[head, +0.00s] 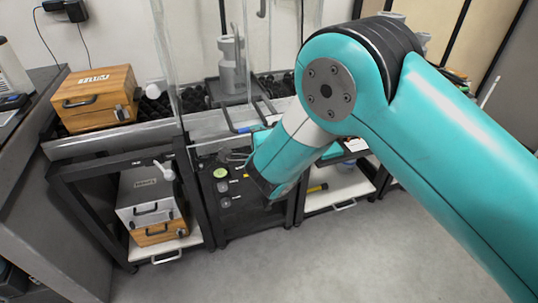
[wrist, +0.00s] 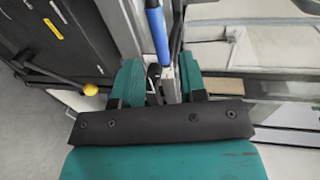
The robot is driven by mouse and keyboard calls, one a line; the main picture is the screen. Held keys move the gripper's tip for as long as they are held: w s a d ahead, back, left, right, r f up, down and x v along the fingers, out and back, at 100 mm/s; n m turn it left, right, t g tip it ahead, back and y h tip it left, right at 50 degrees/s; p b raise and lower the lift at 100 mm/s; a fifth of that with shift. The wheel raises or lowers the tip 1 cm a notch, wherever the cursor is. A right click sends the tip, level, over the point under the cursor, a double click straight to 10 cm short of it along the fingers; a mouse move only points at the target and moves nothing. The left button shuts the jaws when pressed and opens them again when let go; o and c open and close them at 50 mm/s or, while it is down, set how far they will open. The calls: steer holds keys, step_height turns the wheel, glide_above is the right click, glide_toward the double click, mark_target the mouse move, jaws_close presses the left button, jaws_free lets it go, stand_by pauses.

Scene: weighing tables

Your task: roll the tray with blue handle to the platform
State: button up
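The blue handle (wrist: 156,30) shows in the wrist view as an upright bar just beyond and between my fingertips. In the head view the blue handle (head: 244,129) lies in front of a dark tray (head: 212,92) that holds a grey cylindrical weight (head: 229,68). My gripper (wrist: 160,70) is open, its two teal fingers standing apart around the lower end of the handle. No firm contact shows. In the head view my arm hides most of the gripper. I cannot tell which surface is the platform.
A wooden box (head: 97,97) sits on the left metal surface. Grey and wooden boxes stand on the shelf (head: 168,247) below. Clear panels (head: 172,60) rise beside the tray. A yellow knob (wrist: 91,89) is left of my fingers. The floor (head: 330,255) in front is clear.

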steer(key=b+v, duration=0.3)
steer(key=v, duration=0.8)
steer(key=shift+d, duration=0.1)
steer(key=s+d+r+n+g+h, duration=0.1)
steer(key=d+r+n+g+h, duration=0.15)
steer(key=d, duration=0.45)
steer(key=s+d+r+n+g+h, duration=0.1)
steer(key=s+d+g+h, duration=0.2)
steer(key=d, duration=0.5)
steer(key=s+d+r+n+g+y, duration=0.15)
steer(key=s+r+n+g, duration=0.25)
steer(key=s+n, duration=0.5)
steer(key=s+d+r+n+g+y, duration=0.1)
steer(key=s+r+n+g+y, duration=0.1)
steer(key=s+r+n+g, duration=0.45)
steer(key=s+r+p, duration=0.2)
steer(key=r+p, duration=0.7)
steer(key=p, duration=0.1)
steer(key=s+r+n+t+p, duration=0.1)
steer(key=s+r+p, duration=0.1)
steer(key=r+p, duration=0.7)
steer(key=shift+s+r+t+p, duration=0.3)
steer(key=shift+s+p, duration=0.1)
steer(key=shift+p, duration=0.2)
